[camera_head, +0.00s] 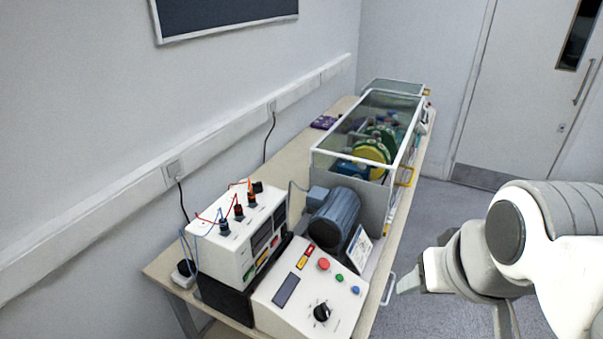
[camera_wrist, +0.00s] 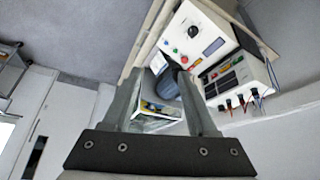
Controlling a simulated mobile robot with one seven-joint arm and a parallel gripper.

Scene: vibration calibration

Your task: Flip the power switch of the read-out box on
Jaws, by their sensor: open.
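The read-out box is probably the white box (camera_head: 225,244) with dark display windows and red and blue leads plugged into its top, near the front left of the bench. It also shows upper right in the wrist view (camera_wrist: 256,73). Small coloured parts sit low on its front; I cannot tell which one is the power switch or how it is set. My gripper (camera_head: 408,284) is right of the bench's front edge, apart from the box. In the wrist view its two fingers (camera_wrist: 158,82) are spread, with nothing held between them.
A sloped control panel (camera_head: 290,312) with a knob and coloured buttons stands right of the box. Behind it are a blue-grey motor (camera_head: 335,218) and a clear-covered machine (camera_head: 372,150). Leads rise above the box. The floor right of the bench (camera_head: 432,215) is clear.

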